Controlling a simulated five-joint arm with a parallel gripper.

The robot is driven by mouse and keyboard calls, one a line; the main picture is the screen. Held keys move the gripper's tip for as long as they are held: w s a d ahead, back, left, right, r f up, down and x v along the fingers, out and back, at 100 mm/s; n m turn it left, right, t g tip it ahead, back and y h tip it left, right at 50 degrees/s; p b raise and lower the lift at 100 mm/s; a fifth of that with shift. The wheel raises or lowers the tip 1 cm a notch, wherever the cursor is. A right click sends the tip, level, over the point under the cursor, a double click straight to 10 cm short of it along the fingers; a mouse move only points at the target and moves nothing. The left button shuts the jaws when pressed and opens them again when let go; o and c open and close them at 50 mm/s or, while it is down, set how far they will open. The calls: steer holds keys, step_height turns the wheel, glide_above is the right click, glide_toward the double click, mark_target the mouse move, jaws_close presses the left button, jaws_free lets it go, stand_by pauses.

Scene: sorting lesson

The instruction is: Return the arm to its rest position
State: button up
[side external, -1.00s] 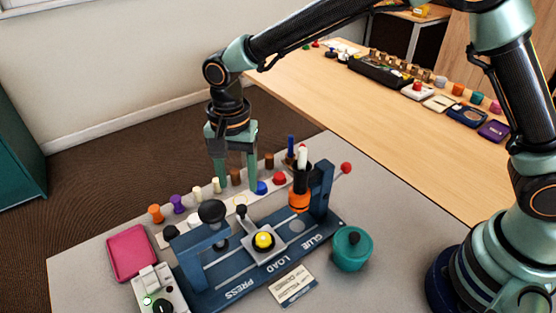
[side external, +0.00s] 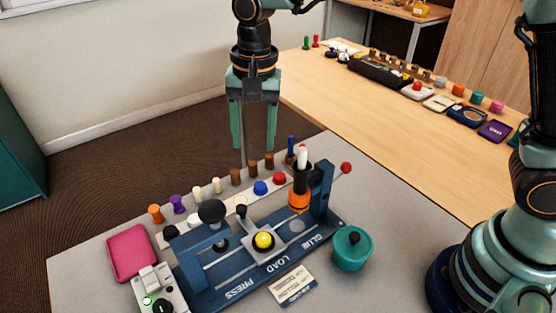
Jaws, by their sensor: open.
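My gripper (side external: 254,150) hangs above the far edge of the grey table (side external: 85,270), pointing straight down. Its two green fingers are apart, with nothing between them. It is clear of the row of small pieces below it. My arm rises out of the top of the picture, so its upper part is hidden.
A blue press fixture (side external: 215,290) holds a yellow piece (side external: 263,240) at its middle. A wooden table (side external: 400,130) stands behind.

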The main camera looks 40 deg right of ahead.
steer(key=s+d+r+n+t, duration=0.2)
steer(key=s+d+r+n, duration=0.1)
steer(key=d, duration=0.7)
steer(key=s+d+r+n+t, duration=0.2)
steer(key=s+d+r+n, duration=0.1)
steer(key=s+d, duration=0.5)
steer(key=shift+s+d+n+t, duration=0.35)
steer(key=shift+d+n, duration=0.55)
steer(key=shift+d, duration=0.55)
